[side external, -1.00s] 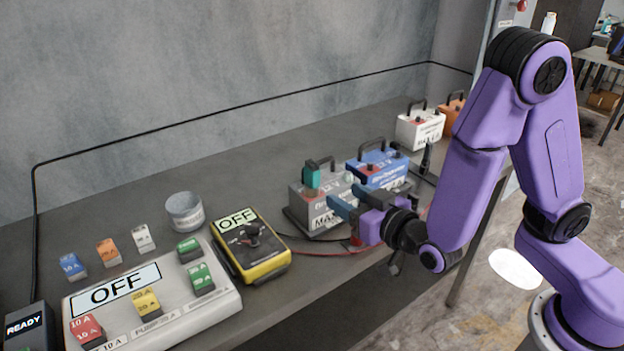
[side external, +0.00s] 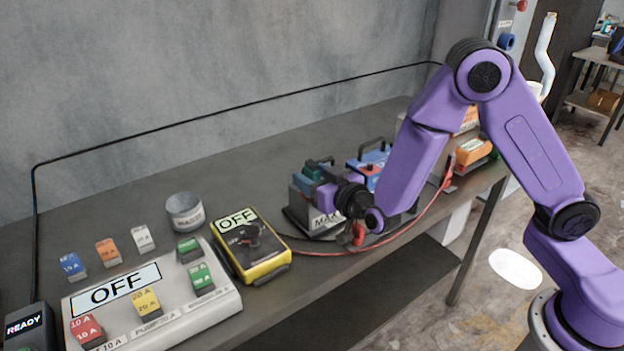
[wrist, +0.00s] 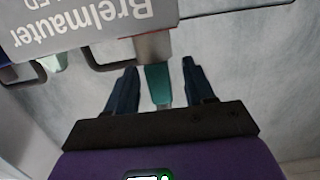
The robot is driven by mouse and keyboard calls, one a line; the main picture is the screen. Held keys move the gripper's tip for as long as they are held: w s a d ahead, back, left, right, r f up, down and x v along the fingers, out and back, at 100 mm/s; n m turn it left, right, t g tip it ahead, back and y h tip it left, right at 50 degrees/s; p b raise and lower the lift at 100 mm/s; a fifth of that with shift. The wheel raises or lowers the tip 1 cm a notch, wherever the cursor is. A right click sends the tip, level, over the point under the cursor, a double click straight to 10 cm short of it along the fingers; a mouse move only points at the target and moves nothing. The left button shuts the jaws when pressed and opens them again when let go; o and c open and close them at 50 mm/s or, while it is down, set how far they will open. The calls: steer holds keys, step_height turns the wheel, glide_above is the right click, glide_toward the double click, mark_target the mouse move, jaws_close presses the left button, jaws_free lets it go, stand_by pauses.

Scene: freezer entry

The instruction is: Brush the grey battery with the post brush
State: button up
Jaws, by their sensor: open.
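The grey battery (side external: 326,228) stands on the bench, mostly hidden behind my gripper and wrist; its black handle is at the top. A teal piece (side external: 313,168), perhaps the post brush's grip, shows at the battery's top. In the wrist view the grey battery (wrist: 85,30) fills the upper left with inverted lettering, and the teal piece (wrist: 157,84) lies between my open fingers, with gaps visible on both sides. My gripper (side external: 312,182) is at the battery's top front, and its dark blue fingers also show in the wrist view (wrist: 159,70). The brush's bristles cannot be made out.
A blue battery (side external: 372,163) stands close behind the grey one. A red cable (side external: 420,213) runs along the bench's front edge. A yellow tester (side external: 262,262) marked OFF, a grey cup (side external: 185,211) and a fuse panel (side external: 210,315) are to the left. Bare bench lies behind the batteries.

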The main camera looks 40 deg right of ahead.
steer(key=shift+w, duration=0.4)
jaws_close()
steer(key=shift+r, duration=0.1)
